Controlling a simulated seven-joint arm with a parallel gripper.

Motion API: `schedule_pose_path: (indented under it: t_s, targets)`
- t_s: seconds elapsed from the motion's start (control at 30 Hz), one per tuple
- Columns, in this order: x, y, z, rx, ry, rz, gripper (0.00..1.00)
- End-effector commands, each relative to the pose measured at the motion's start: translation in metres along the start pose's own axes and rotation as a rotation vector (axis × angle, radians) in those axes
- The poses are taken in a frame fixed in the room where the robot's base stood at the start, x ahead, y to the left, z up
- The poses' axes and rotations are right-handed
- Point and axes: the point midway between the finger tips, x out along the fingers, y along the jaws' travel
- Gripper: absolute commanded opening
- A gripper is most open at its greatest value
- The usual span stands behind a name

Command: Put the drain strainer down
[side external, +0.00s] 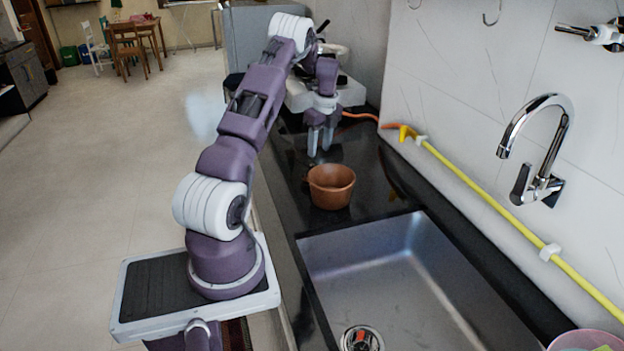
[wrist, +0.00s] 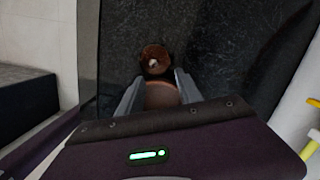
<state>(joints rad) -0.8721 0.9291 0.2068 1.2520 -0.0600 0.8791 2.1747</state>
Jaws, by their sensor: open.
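In the side view my gripper (side external: 318,150) points down over the black counter, behind a brown clay pot (side external: 331,188). Its fingers are apart, and I see no strainer held there. In the wrist view my gripper (wrist: 157,88) has its two grey fingers spread. A small round brown thing with a pale spot in its middle (wrist: 155,60) lies beyond the fingertips. A smooth brown surface (wrist: 162,96) shows between the fingers. I cannot tell which of these is the pot. A round metal drain fitting (side external: 362,338) shows at the sink's bottom; I cannot tell if it is the drain strainer.
The steel sink (side external: 400,275) lies in front of the pot and looks otherwise empty. A chrome tap (side external: 540,150) and a yellow pole (side external: 490,197) are along the right wall. A pink bowl (side external: 585,340) stands at the lower right corner.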

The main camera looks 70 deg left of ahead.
Motion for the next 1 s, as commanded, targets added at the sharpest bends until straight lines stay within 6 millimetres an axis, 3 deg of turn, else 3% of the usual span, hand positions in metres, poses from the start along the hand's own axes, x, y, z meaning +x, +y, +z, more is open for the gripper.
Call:
schedule_pose_path:
  t_s: [0.43, 0.7, 0.77, 0.93, 1.0]
  targets:
    - [0.073, 0.011, 0.011, 0.03, 0.001, 0.012, 0.42]
    - [0.081, 0.011, 0.011, 0.029, 0.0, 0.008, 0.42]
    - [0.08, 0.011, 0.011, 0.029, 0.0, 0.009, 0.34]
    - [0.08, 0.011, 0.011, 0.029, 0.0, 0.009, 0.01]
    - [0.08, 0.011, 0.011, 0.029, 0.0, 0.009, 0.0]
